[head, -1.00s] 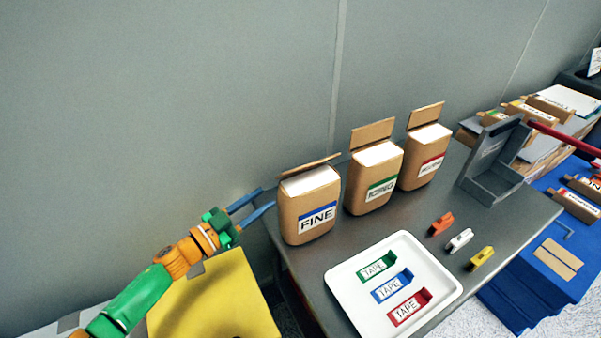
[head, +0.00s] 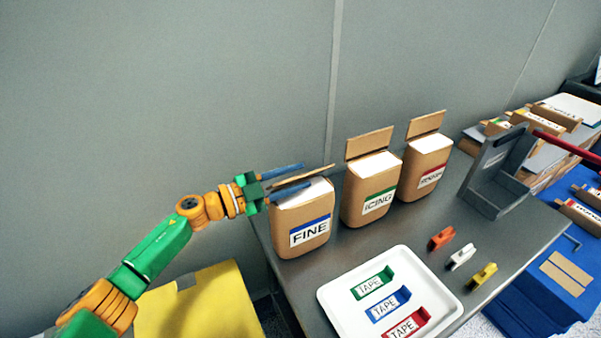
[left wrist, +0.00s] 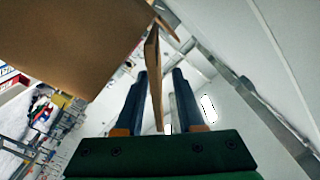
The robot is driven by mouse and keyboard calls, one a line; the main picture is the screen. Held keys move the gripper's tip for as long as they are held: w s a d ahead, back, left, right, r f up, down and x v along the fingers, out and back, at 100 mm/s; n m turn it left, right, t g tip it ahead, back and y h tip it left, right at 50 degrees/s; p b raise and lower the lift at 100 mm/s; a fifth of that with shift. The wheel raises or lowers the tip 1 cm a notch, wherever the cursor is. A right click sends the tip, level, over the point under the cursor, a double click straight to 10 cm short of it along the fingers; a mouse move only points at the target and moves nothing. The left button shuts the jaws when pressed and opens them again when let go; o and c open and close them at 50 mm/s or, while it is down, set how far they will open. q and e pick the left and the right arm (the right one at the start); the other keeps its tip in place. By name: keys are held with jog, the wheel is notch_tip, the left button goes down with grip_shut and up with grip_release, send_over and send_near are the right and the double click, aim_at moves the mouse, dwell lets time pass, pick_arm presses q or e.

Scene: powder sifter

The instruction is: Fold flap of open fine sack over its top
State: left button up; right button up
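The fine sack (head: 300,238) is a brown paper sack with a white top and a blue-edged FINE label, upright at the table's left end. Its flap (head: 322,172) stands up at the back edge, seen nearly edge-on. My left gripper (head: 303,176) reaches in from the left at flap height, one blue finger on each side of the flap. In the left wrist view the flap (left wrist: 154,70) lies between the two fingers (left wrist: 158,95), with gaps visible, so the gripper is open around it. My right gripper is out of view.
The icing sack (head: 368,210) and a red-labelled sack (head: 425,175) stand to the right with flaps up. A white tray (head: 335,312) holds three tape pieces. Three small clips (head: 461,257) and a grey stand (head: 497,180) are further right. A yellow box (head: 200,310) sits at lower left.

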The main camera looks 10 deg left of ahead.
aim_at(304, 197)
pick_arm(q)
jog(key=shift+x, duration=0.75)
jog(key=shift+a, duration=0.1)
grip_shut()
jog(key=m, duration=0.1)
jog(key=f+m+b, duration=0.1)
jog(key=s+f+m+b, duration=0.1)
jog(key=m, duration=0.1)
jog(key=shift+s+d, duration=0.1)
jog(key=shift+d, duration=0.25)
jog(key=shift+s+d+f+m+b, duration=0.1)
jog(key=shift+f+m+b, duration=0.25)
jog(key=shift+m, duration=0.25)
jog(key=shift+r+m, duration=0.1)
jog(key=shift+m, duration=0.2)
jog(key=shift+r, duration=0.1)
grip_release()
jog(key=shift+s, duration=0.1)
